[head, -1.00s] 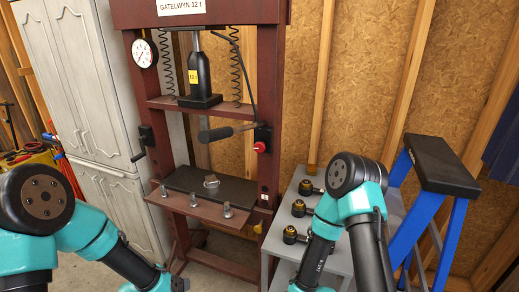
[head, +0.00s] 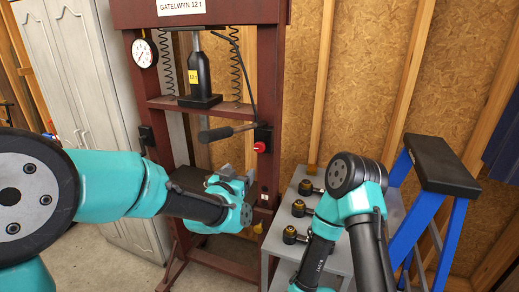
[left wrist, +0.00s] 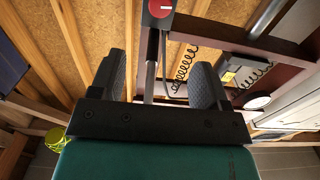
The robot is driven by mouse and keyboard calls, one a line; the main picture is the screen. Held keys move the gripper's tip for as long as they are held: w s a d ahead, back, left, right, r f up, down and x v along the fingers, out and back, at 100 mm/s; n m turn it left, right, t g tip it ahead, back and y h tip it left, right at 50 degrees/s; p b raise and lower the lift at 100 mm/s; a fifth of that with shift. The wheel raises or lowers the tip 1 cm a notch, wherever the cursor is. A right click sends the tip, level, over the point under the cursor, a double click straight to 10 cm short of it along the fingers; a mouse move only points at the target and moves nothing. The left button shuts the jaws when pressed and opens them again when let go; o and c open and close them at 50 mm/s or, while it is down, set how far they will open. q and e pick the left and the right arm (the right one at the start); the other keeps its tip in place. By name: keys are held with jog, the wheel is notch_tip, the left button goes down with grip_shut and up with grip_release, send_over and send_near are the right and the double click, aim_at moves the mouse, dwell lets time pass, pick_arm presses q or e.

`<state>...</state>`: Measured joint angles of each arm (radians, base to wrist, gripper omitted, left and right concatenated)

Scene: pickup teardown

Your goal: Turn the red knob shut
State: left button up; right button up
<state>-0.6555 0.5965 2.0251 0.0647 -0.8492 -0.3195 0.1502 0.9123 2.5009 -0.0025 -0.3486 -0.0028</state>
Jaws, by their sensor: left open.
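The red knob (head: 260,147) sits on a small black box on the right post of the dark red press (head: 269,90). It also shows at the top of the left wrist view (left wrist: 161,8), beyond my fingers and partly cut off by the edge. My left gripper (head: 237,172) is open and empty, below and a little left of the knob, apart from it. Its two dark fingers (left wrist: 160,80) stand spread in the left wrist view. My right arm reaches down at the right of the head view; its gripper is out of the picture.
A black pump handle (head: 216,134) sticks out left of the knob. A grey cart (head: 338,262) with several black and brass fittings stands right of the press. A blue step stool (head: 425,215) is farther right. A white cabinet (head: 75,75) stands at the left.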

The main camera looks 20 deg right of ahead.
aim_at(259, 149)
pick_arm(q)
jog(key=x, duration=1.7)
jog(key=shift+w+d+f, duration=0.1)
jog(key=shift+d, duration=0.05)
jog(key=c, duration=0.9)
